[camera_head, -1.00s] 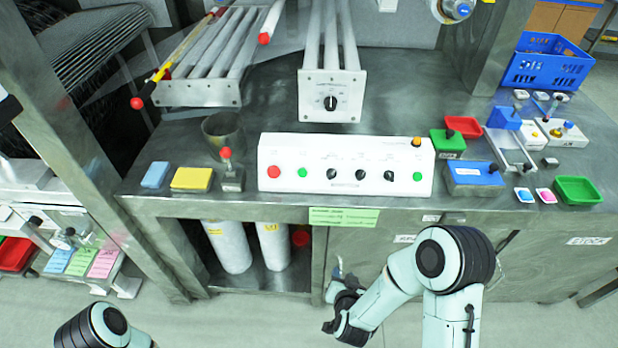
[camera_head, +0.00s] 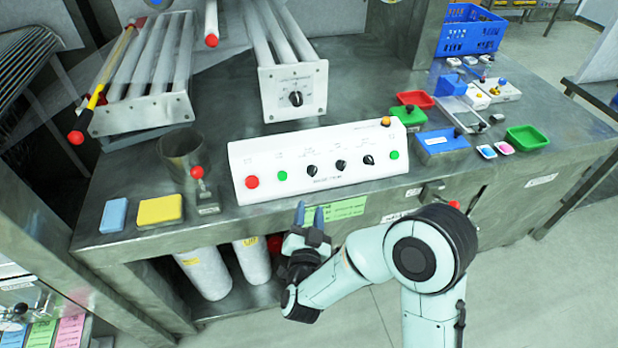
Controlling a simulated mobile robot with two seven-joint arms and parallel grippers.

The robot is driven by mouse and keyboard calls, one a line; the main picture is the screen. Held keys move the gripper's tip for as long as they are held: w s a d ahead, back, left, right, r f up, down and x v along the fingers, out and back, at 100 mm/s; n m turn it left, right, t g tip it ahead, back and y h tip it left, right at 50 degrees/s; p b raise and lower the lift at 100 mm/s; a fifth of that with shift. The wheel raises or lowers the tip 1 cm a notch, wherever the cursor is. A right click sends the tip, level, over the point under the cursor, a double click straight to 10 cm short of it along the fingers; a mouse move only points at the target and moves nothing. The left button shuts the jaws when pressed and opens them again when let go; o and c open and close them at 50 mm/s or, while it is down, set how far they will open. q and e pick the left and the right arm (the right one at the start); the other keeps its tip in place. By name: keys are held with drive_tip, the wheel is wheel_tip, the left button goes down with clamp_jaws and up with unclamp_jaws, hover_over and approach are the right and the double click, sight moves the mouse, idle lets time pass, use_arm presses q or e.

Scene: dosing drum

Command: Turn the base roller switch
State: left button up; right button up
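A roller unit (camera_head: 283,110) stands at the back middle of the bench, with a square white front plate and one black rotary knob (camera_head: 296,98) on it. In front of it lies a white control panel (camera_head: 240,160) with a red button, green buttons, several black knobs and an orange knob on top. I cannot tell from the small labels which one is the base roller switch. My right gripper (camera_head: 310,213) is in front of the bench edge, just below the panel, fingers pointing up. Its fingers are apart and empty. My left gripper is not in view.
A metal cup (camera_head: 183,152), a red-topped lever switch (camera_head: 205,192) and yellow (camera_head: 160,209) and blue (camera_head: 114,215) pads stand left of the panel. Another roller rack (camera_head: 140,112) is behind them. Small trays and a blue box (camera_head: 442,143) are at the right. Bare bench lies behind the panel.

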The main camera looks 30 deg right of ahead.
sight(312, 176)
drive_tip(key=p+x, duration=0.1)
drive_tip(key=x, duration=1)
drive_tip(key=shift+w+d, duration=0.15)
drive_tip(key=shift+w, duration=0.15)
drive_tip(key=shift+c, duration=0.3)
clamp_jaws()
drive_tip(key=shift+s, duration=0.15)
drive_tip(key=shift+r, duration=0.15)
